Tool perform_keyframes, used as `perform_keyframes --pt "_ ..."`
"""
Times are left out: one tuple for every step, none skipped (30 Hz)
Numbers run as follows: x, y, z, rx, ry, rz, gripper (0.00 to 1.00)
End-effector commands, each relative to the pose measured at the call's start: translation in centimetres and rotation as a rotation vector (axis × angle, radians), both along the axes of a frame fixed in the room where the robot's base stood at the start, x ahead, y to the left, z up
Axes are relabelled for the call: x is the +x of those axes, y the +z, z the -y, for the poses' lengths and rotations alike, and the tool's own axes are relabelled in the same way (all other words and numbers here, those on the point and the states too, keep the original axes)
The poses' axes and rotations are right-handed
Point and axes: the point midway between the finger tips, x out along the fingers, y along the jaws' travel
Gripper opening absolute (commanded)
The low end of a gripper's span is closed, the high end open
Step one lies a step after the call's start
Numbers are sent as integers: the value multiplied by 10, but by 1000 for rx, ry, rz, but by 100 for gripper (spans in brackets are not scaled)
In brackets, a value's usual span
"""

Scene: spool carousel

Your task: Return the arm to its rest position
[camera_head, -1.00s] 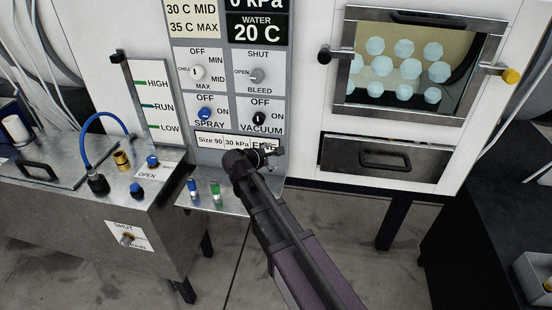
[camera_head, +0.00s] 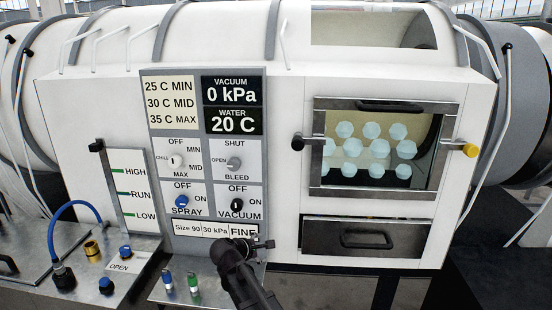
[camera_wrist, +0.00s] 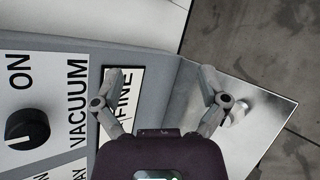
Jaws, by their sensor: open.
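My gripper (camera_head: 254,244) is in front of the lower right corner of the control panel (camera_head: 152,137), by the FINE label (camera_head: 243,231). In the wrist view my gripper (camera_wrist: 160,92) has its two fingers spread wide with nothing between them. Behind the left finger are the FINE label (camera_wrist: 122,92) and the black VACUUM knob (camera_wrist: 27,128). I cannot tell from the pictures whether a finger touches the panel.
A windowed door (camera_head: 376,190) with pale discs behind it is right of the panel, above a drawer (camera_head: 366,238). Blue and green vials (camera_head: 194,281) stand on the shelf left of my arm. A blue hose (camera_head: 78,205) arches over the metal bench at left.

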Motion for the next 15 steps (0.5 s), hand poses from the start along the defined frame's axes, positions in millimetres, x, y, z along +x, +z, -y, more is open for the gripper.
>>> perform_keyframes --pt "-4 -3 12 28 -30 -5 93" --pt "-6 -5 18 50 -52 -10 93" --pt "-9 -8 29 81 -85 -16 93" --pt "-12 -11 37 107 -113 -21 93" --pt "-15 -14 45 137 -142 -25 93" --pt "-19 -17 57 176 -185 -32 93" --pt "-23 -21 65 208 -220 -38 93" --pt "-27 -24 75 241 -257 -43 93" --pt "-33 -28 86 286 -305 -49 93" --pt "-38 -31 95 319 -345 -55 93" --pt "-42 -34 103 352 -383 -60 93" --pt "-49 -38 114 396 -434 -67 93" --pt "-54 -41 122 428 -473 -72 93" --pt "-59 -44 130 461 -512 -75 93" --pt "-66 -48 139 502 -565 -82 93"
